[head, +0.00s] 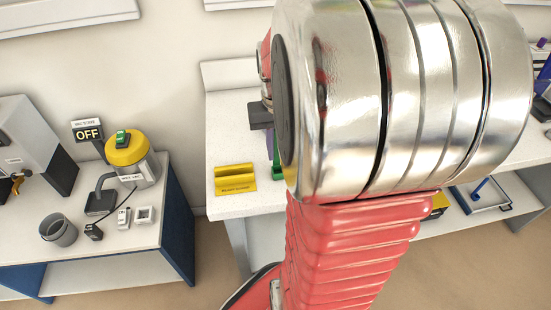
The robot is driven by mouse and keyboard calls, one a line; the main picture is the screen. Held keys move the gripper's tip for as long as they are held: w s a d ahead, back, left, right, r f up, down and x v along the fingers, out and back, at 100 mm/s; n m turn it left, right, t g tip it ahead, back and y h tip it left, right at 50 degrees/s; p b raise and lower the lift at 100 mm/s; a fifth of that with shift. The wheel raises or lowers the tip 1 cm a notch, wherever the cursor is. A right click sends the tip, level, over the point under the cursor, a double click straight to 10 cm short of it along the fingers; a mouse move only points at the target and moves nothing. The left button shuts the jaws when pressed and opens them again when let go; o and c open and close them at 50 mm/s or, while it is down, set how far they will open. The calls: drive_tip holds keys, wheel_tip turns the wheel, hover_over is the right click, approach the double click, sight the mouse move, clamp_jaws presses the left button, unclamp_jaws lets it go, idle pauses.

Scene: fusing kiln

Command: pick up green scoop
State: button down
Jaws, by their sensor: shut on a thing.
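The green scoop (276,160) shows as a narrow upright green strip with a wider green part at its lower end, over the white worktop (228,138). Its right side is hidden behind my arm's large silver joint. My gripper (264,117) is partly in view at the left edge of that joint. It is shut on the green scoop, at the scoop's upper part. I cannot tell whether the scoop's lower end touches the worktop.
A yellow labelled block (236,180) lies just left of the scoop. On the left bench stand a yellow-topped canister (127,150), an OFF sign (88,133) and a grey cup (58,230). A blue-edged tray (482,195) is at the right. A gap separates the benches.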

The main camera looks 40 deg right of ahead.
wheel_tip(320, 180, up, 10)
drive_tip(key=shift+f, duration=0.25)
drive_tip(key=shift+r, duration=0.3)
idle(0.6)
